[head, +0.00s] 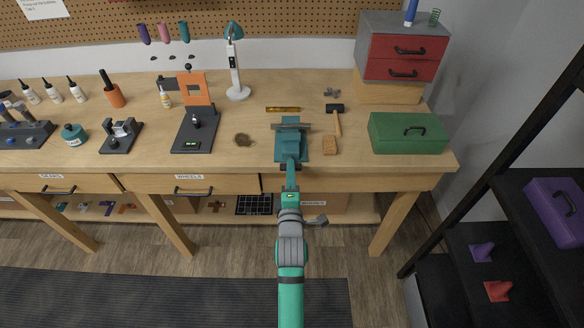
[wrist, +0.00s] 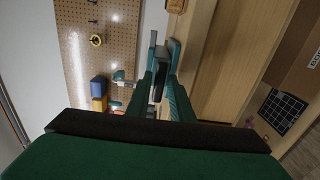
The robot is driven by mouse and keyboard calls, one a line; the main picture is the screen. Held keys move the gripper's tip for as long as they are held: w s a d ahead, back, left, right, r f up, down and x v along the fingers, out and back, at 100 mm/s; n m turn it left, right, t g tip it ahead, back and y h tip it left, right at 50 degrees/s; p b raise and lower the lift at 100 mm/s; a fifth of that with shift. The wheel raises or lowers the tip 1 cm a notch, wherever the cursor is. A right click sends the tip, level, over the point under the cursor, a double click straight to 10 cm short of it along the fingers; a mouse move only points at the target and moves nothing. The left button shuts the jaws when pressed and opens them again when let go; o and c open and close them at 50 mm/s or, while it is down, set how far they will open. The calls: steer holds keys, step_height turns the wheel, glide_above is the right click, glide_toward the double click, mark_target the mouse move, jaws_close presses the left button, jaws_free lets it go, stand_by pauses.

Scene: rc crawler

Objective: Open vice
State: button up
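The teal vice (head: 291,146) stands at the front edge of the wooden workbench, with its grey jaw bar (head: 291,126) across the top. My gripper (head: 290,178) is at the near side of the vice, low at the bench edge. In the wrist view, the two teal fingers of my gripper (wrist: 161,95) are spread apart. A dark grey part of the vice (wrist: 158,78) shows between them. I cannot tell whether the fingers touch it. The vice's handle is not clearly visible; my arm and gripper cover that side in the head view.
A black and orange stand (head: 195,130) is left. Drawers (head: 190,184) lie below the bench top.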

steer(key=s, duration=0.9)
stand_by(0.3)
